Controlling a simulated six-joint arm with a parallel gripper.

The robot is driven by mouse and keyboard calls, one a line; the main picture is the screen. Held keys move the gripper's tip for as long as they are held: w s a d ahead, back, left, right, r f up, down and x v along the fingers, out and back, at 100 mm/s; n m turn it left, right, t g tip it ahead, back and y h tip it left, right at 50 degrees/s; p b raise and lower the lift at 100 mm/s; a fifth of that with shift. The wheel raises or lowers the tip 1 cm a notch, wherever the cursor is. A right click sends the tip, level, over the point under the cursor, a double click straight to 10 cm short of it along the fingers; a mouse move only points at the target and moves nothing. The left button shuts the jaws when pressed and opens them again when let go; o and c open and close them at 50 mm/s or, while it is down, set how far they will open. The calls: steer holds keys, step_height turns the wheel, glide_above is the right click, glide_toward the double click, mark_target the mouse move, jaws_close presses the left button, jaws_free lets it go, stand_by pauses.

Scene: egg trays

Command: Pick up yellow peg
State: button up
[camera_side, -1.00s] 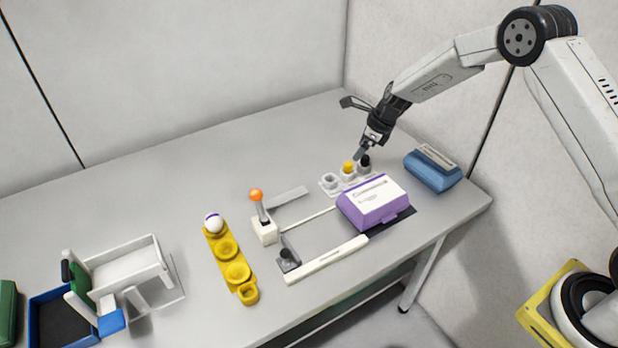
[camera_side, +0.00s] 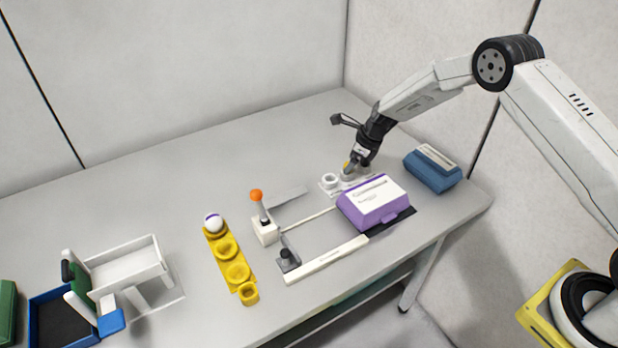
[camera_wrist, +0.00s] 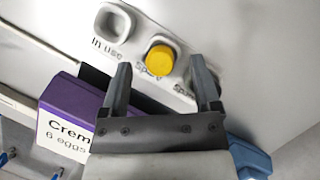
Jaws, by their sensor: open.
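The yellow peg (camera_wrist: 160,60) stands in the middle cup of a white three-cup holder (camera_wrist: 143,33); its round top shows clearly in the wrist view. In the side view only a sliver of the yellow peg (camera_side: 346,165) shows beside my gripper (camera_side: 351,170).
A purple egg box (camera_side: 372,202) stands just in front of the holder. A blue box (camera_side: 432,170) lies to the right. An orange-topped lever (camera_side: 260,215) and a yellow egg tray (camera_side: 238,270) stand to the left. The back of the table is clear.

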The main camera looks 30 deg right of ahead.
steer(key=shift+w+a+f, duration=0.15)
steer(key=shift+f, duration=0.35)
jaws_close()
